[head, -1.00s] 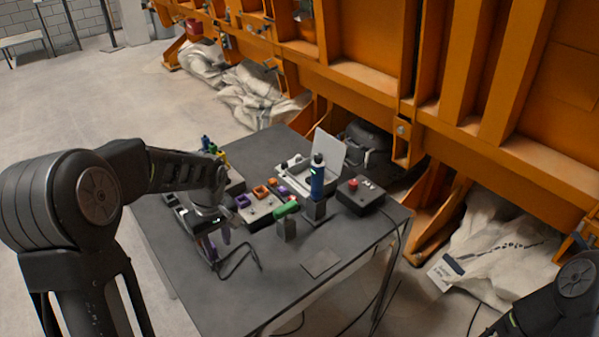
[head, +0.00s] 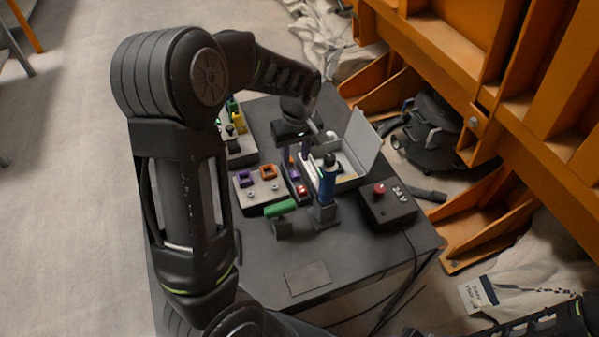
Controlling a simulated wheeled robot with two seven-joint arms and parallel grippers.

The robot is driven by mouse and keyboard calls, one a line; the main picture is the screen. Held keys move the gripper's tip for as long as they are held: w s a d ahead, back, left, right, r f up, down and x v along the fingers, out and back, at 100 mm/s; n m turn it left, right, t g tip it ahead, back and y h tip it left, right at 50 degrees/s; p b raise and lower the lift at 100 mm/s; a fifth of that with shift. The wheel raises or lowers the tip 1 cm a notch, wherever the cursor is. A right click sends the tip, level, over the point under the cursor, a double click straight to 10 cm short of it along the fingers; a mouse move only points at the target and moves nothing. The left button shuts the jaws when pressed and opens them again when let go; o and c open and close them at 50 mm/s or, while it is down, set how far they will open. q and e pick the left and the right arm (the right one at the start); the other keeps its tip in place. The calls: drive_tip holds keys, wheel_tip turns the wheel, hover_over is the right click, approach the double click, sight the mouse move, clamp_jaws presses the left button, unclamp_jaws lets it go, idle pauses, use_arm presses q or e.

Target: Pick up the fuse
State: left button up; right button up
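My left gripper (head: 299,160) points down over the middle of the table in the head view. Its two fingers look apart, with nothing clearly visible between them. Just below it is a small dark strip (head: 297,180) with purple and red parts. I cannot tell for certain which small piece is the fuse. An open white box (head: 350,181) with its lid raised stands just right of the gripper. A pale block with a purple ring (head: 245,179) and an orange ring (head: 268,172) lies to the left. My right gripper is out of view.
A blue upright tool (head: 327,184) in a stand and a green-topped stand (head: 280,209) are in front of the gripper. A black box with a red button (head: 388,206) is on the right. The table's (head: 355,257) front part is mostly clear, with a flat plate (head: 307,277).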

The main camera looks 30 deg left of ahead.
sight(295, 173)
use_arm(q)
drive_tip(key=shift+w+a+f, duration=0.15)
drive_tip(key=shift+f, duration=1.15)
drive_tip(key=shift+w+a+f+p, duration=0.1)
drive_tip(key=shift+f+p, duration=0.15)
drive_tip(key=shift+f, duration=0.6)
drive_tip(key=shift+w+a+f+p, duration=0.15)
drive_tip(key=shift+f+p, duration=0.15)
drive_tip(key=shift+f, duration=0.6)
drive_tip(key=shift+w+a+f+p, duration=0.1)
drive_tip(key=shift+f+p, duration=0.15)
drive_tip(key=shift+f, duration=0.6)
clamp_jaws()
